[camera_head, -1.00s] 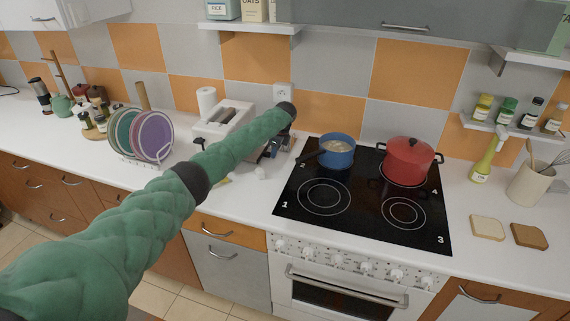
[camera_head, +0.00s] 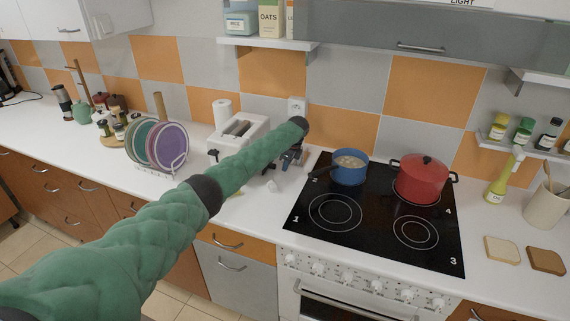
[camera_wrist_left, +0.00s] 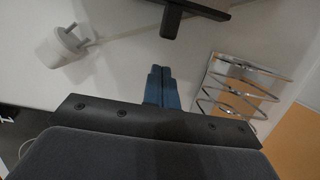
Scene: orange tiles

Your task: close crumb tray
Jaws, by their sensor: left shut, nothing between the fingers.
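The white toaster (camera_head: 257,128) stands on the counter against the tiled wall, left of the hob. Its crumb tray cannot be made out, since my green left arm crosses in front of the toaster's lower part. My left gripper (camera_head: 290,160) is just right of the toaster, low over the counter and partly hidden by my arm. In the left wrist view its blue fingers (camera_wrist_left: 160,88) are shut together with nothing between them. A black bar with a stub (camera_wrist_left: 172,20) shows beyond the fingertips; I cannot tell what it belongs to. My right gripper is not in view.
A white plug (camera_wrist_left: 62,46) with a cord lies on the counter. A metal wire rack (camera_wrist_left: 238,88) is beside my fingers. A blue pot (camera_head: 349,169) and a red pot (camera_head: 420,182) stand on the hob (camera_head: 372,215). A plate rack (camera_head: 157,145) stands left.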

